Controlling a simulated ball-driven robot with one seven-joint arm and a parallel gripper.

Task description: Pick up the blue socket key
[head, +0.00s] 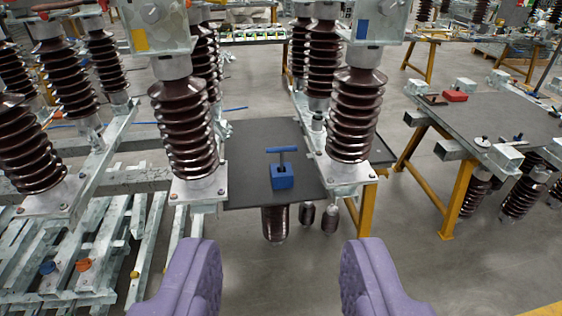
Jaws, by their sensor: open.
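The blue socket key (281,152) has a T-shaped handle and stands upright in a blue block (283,177). The block sits on a dark grey board (248,196) between the brown ribbed insulators. My gripper (282,270) is open, with its two purple padded fingers low in the picture. It is empty and apart from the key, which shows farther ahead, above the gap between the fingers. The lower part of the key's shaft is hidden in the block.
Tall brown insulators stand close on the left (184,130) and right (355,115) of the board. A grey table (500,115) with yellow legs stands at right. Galvanised frames (70,245) fill the lower left. Bare floor (285,275) shows in front of the board.

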